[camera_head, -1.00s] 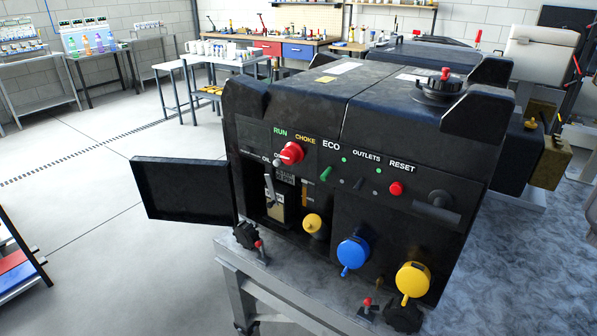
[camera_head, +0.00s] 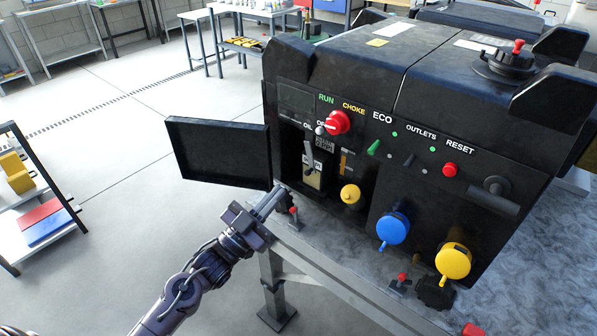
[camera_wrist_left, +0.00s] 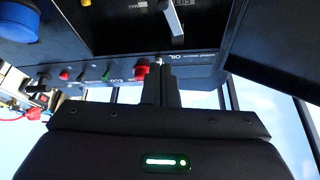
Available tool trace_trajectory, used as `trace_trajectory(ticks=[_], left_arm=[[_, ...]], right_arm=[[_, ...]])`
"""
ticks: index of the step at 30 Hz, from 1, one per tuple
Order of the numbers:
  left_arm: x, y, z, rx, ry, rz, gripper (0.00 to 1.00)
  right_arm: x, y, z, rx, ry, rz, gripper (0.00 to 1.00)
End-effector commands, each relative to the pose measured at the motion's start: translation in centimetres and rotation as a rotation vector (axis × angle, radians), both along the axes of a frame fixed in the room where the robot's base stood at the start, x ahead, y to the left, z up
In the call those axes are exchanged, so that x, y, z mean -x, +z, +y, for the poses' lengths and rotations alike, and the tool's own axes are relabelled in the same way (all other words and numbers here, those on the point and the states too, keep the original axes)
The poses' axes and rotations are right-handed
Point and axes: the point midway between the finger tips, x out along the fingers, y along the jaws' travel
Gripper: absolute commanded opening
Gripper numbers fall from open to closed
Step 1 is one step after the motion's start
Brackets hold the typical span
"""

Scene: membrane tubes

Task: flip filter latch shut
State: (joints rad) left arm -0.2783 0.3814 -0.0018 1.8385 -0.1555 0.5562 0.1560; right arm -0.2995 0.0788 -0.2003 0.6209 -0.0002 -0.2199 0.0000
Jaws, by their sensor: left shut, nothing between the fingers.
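The filter latch looks to be the pale metal lever (camera_head: 309,156) in the open bay at the left of the black generator's front (camera_head: 330,240). It stands roughly upright, slightly tilted. It also shows, upside down, at the top of the left wrist view (camera_wrist_left: 171,17). The bay's black door (camera_head: 219,152) hangs swung open to the left. My left gripper (camera_head: 278,193) is shut and empty, below and left of the lever, near the door's lower right corner. In the left wrist view its closed fingers (camera_wrist_left: 161,85) point toward the panel, apart from the lever. My right gripper is out of view.
A red choke knob (camera_head: 338,122) sits just above the bay. A yellow knob (camera_head: 350,194), a blue cap (camera_head: 392,229) and a yellow cap (camera_head: 453,261) stick out to its right. A red-tipped clamp (camera_head: 293,212) stands on the bench edge near my gripper.

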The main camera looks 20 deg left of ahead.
Motion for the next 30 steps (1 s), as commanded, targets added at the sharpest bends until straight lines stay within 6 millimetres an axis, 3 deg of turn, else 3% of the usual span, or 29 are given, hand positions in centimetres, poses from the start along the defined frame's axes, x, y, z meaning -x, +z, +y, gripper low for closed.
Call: trace_trajectory(ticks=[5, 16, 18, 21, 30], left_arm=[[-1.8, 1.4, -0.9, 0.002, -0.001, -0.006, 0.0], [-8.2, 4.7, -4.0, 0.001, 0.0, -0.003, 0.0], [-8.3, 2.8, -3.7, 0.001, 0.002, 0.006, 0.0], [-8.5, 1.6, -3.5, 0.0, 0.001, 0.004, 0.0], [-8.7, 0.2, -3.2, 0.001, 0.001, 0.001, 0.0]], right_arm=[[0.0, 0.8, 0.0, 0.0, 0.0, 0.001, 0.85], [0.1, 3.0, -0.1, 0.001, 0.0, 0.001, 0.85], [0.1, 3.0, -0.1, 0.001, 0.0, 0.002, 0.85], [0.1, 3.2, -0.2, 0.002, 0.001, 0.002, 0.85], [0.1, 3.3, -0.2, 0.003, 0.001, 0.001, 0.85]])
